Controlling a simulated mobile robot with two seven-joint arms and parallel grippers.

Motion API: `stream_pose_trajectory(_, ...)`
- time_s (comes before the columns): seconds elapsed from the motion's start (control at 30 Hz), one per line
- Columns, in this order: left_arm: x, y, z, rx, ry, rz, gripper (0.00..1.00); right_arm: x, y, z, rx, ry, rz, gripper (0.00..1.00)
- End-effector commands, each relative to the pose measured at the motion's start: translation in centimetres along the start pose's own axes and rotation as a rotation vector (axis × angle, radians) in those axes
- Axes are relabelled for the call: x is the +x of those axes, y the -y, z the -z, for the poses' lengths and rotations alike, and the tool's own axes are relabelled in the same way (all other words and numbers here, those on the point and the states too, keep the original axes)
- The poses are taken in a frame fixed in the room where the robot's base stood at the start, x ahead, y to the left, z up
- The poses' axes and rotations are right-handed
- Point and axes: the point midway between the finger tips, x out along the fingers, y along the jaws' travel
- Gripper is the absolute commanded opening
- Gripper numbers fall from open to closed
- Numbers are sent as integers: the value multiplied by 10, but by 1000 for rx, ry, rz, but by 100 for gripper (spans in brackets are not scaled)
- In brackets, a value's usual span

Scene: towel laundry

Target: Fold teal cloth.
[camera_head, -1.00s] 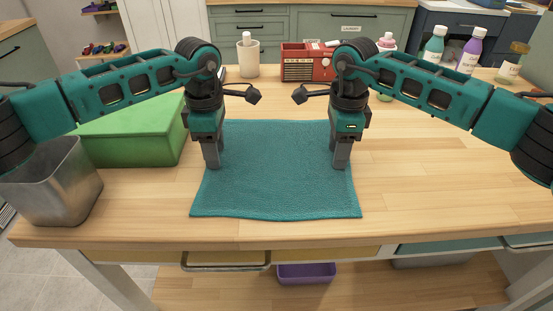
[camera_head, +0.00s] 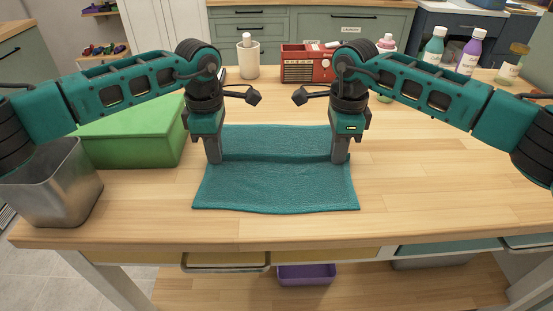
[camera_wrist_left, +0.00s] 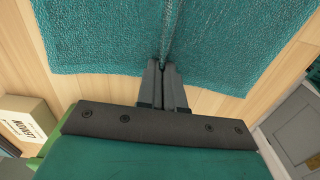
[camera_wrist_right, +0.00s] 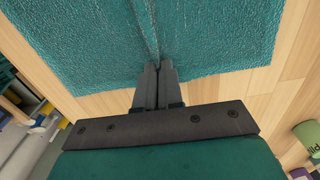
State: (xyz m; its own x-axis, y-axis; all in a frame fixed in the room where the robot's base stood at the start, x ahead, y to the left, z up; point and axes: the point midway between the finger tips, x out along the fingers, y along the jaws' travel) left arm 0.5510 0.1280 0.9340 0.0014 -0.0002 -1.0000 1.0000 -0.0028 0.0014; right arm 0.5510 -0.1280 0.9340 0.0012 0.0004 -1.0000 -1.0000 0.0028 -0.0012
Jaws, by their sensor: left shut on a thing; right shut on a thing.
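The teal cloth (camera_head: 275,185) lies on the wooden table in front of me, with a raised ridge running across it between my grippers. My left gripper (camera_head: 214,160) is shut on the cloth at its left side, and my right gripper (camera_head: 339,160) is shut on it at its right side. In the left wrist view the cloth (camera_wrist_left: 110,35) rises in a pinched fold between the fingertips (camera_wrist_left: 163,64). In the right wrist view the cloth (camera_wrist_right: 220,40) shows the same pinched fold at the fingertips (camera_wrist_right: 154,66).
A green box (camera_head: 135,135) and a metal bin (camera_head: 55,190) stand on the left of the table. The table right of the cloth is clear.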

Motion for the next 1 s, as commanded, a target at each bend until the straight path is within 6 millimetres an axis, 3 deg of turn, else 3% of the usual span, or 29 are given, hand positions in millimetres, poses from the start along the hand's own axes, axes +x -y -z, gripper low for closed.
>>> stream_pose_trajectory(0.57, 0, 1, 1, 0, -2, 3, 0, 0, -1, 1, 1, -2, -3, 0)
stream_pose_trajectory(1.0, -30, 0, 0, -1, -1, 1, 0, -30, 0, 0, 1, -1, -1, 0)
